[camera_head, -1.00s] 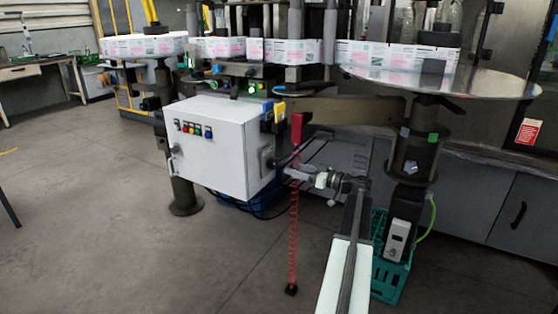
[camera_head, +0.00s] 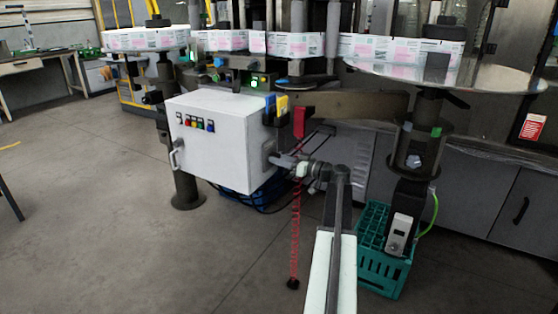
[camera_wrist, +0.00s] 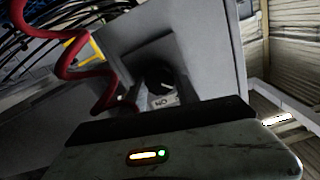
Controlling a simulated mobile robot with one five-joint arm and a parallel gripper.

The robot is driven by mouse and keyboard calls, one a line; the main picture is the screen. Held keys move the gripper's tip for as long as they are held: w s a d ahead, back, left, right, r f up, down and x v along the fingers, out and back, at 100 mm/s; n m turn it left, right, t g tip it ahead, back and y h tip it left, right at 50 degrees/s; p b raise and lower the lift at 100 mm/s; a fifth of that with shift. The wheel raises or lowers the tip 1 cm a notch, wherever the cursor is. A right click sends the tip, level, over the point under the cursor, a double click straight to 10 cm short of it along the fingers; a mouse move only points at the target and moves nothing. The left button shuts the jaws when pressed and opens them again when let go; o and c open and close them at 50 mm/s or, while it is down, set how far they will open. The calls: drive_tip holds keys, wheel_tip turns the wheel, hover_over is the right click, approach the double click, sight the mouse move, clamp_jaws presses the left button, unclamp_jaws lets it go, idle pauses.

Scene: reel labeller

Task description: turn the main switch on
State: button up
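The main switch is a dark knob on the right side wall of the light grey control cabinet (camera_head: 215,150). In the wrist view the dark knob (camera_wrist: 154,76) shows ahead of my gripper, between its fingers, with a small pale label below it. In the head view my gripper (camera_head: 276,159) is right at that side wall and covers most of the switch. My gripper (camera_wrist: 158,95) looks open, with its fingers apart on either side of the knob. I cannot tell whether they touch it. The knob's exact angle is too dark to read.
A red handle (camera_head: 301,122) with a hanging red coiled cord (camera_head: 295,235) is close to my wrist; the cord shows large in the wrist view (camera_wrist: 72,60). A green crate (camera_head: 380,274) stands at the right. A round metal table (camera_head: 470,76) is above. Floor at left is clear.

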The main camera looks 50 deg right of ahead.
drive_tip(key=shift+w+a, duration=0.1)
drive_tip(key=shift+w, duration=0.15)
clamp_jaws()
drive_tip(key=shift+s, duration=0.25)
drive_tip(key=shift+m, duration=8.9)
